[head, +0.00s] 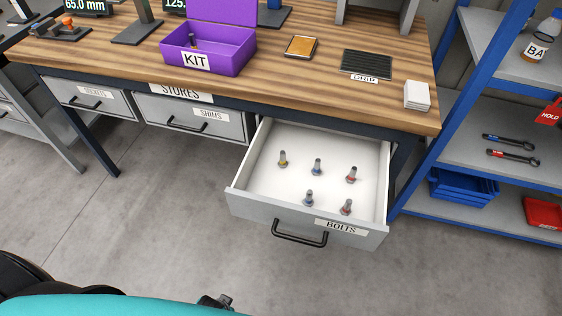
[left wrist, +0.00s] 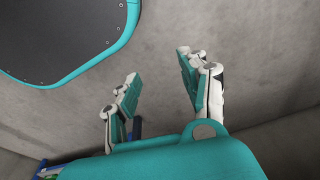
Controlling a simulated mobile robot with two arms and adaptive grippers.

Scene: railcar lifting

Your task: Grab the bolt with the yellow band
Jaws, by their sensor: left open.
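The bolt with the yellow band (head: 282,159) stands upright at the back left of the open BOLTS drawer (head: 240,207). Two blue-banded bolts (head: 317,167) and two red-banded bolts (head: 351,175) stand in the same drawer, to its right and nearer the front. My left gripper (left wrist: 158,80) is open and empty in the left wrist view, over bare floor and away from the drawer. A small dark part at the bottom edge of the head view may be a gripper, but I cannot tell which. My right gripper is not clearly seen.
The wooden bench (head: 290,80) is above the drawer, with an open purple KIT box (head: 235,58) holding an object. The SHIMS drawer (head: 195,118) is closed. A blue-framed shelf (head: 470,100) stands at the right. Floor in front of the drawer is clear.

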